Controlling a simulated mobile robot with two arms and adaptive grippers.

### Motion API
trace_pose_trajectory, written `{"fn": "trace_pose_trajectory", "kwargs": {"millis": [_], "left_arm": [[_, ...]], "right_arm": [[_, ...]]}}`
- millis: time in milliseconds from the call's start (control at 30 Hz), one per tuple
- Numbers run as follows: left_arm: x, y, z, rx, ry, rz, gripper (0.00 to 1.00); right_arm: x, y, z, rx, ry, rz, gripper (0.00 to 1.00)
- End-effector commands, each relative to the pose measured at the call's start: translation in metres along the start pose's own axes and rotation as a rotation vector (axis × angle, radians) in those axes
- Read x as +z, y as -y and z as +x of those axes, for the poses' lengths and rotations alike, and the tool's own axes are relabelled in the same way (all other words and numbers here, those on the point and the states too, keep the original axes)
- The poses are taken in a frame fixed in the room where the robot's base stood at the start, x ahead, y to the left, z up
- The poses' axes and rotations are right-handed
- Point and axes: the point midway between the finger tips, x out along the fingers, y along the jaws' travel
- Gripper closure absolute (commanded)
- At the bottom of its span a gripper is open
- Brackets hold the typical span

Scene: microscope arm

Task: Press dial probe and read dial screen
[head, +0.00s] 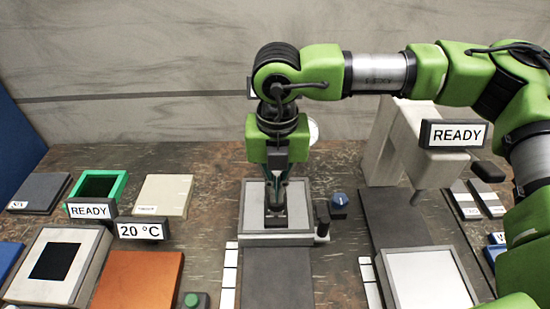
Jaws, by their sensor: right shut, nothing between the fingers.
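My right arm reaches in from the right, and its gripper (275,212) points straight down over the grey square plate (250,215) at the centre. It is shut and empty, with its tips at or just above the plate; I cannot tell whether they touch. A pale round disc (313,131), possibly the dial, shows only partly behind my arm, so no reading is visible. The probe cannot be made out; my gripper may hide it. A small black post (322,220) stands at the plate's right edge. My left gripper is out of view.
A beige stand with a READY screen (453,134) rises at the right over a pale plate (428,280). At the left are a 20 °C screen (142,231), a green frame (120,190) and an orange block (137,279).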

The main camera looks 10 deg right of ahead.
Motion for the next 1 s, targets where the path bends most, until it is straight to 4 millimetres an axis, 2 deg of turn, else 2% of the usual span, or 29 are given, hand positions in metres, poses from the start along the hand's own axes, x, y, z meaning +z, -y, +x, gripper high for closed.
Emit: {"fn": "trace_pose_trajectory", "kwargs": {"millis": [33,367,1000], "left_arm": [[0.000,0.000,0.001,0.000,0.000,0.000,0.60],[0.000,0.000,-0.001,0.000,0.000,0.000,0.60],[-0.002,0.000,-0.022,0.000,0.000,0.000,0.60]], "right_arm": [[-0.003,0.001,0.005,-0.005,-0.009,-0.002,1.00],[-0.004,0.001,0.003,-0.007,-0.012,-0.003,1.00],[-0.001,0.000,-0.050,-0.003,-0.005,-0.002,1.00]]}}
